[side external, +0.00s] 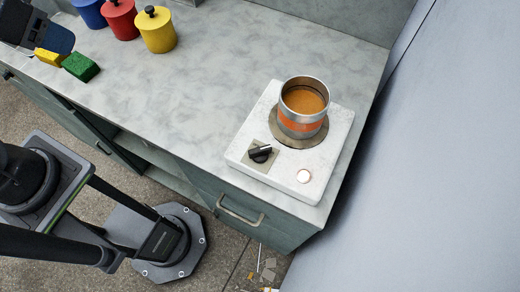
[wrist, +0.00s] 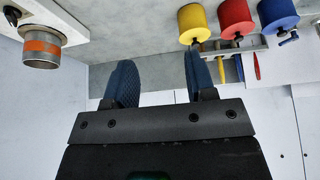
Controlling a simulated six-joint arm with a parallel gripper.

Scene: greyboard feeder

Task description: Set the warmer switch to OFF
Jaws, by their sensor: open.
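The warmer (side external: 240,160) is a white box at the right end of the counter. Its switch (side external: 260,153) is a black knob on a square plate at the front left; its pointer aims to the right, and its label is too small to read. A metal can (side external: 301,121) with an orange band and orange contents stands on the warmer's round plate. In the wrist view the can (wrist: 41,48) and the switch (wrist: 12,15) show at the upper left. My gripper (wrist: 160,78) is open and empty, far from the switch. It shows at the upper left (side external: 58,38) of the side view.
Blue, red (side external: 119,18) and yellow (side external: 157,31) lidded canisters stand at the counter's back left. A yellow and a green block (side external: 81,67) lie near its left front edge. The counter (side external: 200,95) between is clear.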

